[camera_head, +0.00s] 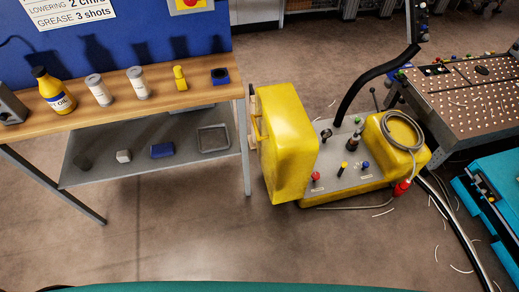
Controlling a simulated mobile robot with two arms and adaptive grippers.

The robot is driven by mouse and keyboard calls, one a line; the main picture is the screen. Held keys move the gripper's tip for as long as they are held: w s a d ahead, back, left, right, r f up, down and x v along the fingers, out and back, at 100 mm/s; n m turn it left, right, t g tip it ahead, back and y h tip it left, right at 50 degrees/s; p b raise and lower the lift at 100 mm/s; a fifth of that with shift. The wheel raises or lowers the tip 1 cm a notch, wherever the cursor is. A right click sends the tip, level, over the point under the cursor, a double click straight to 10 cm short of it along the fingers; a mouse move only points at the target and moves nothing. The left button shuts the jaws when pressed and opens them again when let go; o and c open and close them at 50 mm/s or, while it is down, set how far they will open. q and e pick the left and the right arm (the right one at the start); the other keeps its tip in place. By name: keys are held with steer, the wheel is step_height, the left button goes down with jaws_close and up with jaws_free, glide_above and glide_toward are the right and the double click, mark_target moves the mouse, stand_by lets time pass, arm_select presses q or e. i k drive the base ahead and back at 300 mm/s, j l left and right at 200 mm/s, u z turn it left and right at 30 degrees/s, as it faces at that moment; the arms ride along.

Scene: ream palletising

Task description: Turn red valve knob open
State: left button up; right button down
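A small red knob (315,176) stands on the grey top panel (340,178) of a yellow machine (290,135), at the panel's front left corner. It is too small to tell which way it is turned. A yellow knob (344,166) and a blue knob (365,165) stand to its right, and black levers rise behind it. Neither of my grippers shows in the head view, and nothing touches the red knob.
A wooden-topped bench (130,97) with bottles and a lower shelf stands at left, close to the yellow machine. A black curved handle (372,78) rises behind the panel. The floor (225,235) in front is clear.

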mark_target(316, 176)
steer(key=i+l+z, duration=0.1)
steer(key=l, duration=0.3)
steer(key=i+l+z, duration=0.1)
steer(key=l, duration=0.3)
steer(key=i+l+z, duration=0.1)
steer(key=i+l, duration=0.2)
steer(key=i+l+z, duration=0.15)
steer(key=l, duration=0.3)
steer(key=i+l+z, duration=0.1)
steer(key=l, duration=0.25)
steer(key=i+j, duration=0.1)
steer(key=i, duration=0.2)
